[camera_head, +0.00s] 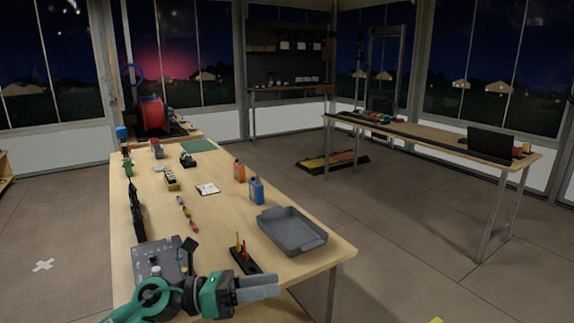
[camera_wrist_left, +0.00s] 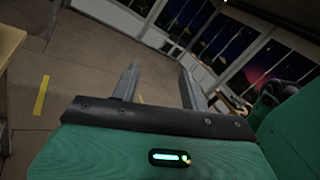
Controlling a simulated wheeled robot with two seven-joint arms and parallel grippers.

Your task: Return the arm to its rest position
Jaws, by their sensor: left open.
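My left arm comes in at the bottom left of the head view, green and black, over the near end of the wooden table (camera_head: 215,235). My left gripper (camera_head: 277,286) points right, close to the table's near edge. Its two grey fingers show apart in the left wrist view (camera_wrist_left: 158,88), with nothing between them. Beyond them the wrist view shows floor, wall and windows. My right gripper is in neither view.
A grey tray (camera_head: 291,234) and a black holder with red and yellow tools (camera_head: 245,261) lie near the gripper. A grey control box (camera_head: 158,262) sits beside the arm. Blue (camera_head: 256,190) and orange (camera_head: 239,171) bottles stand farther back.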

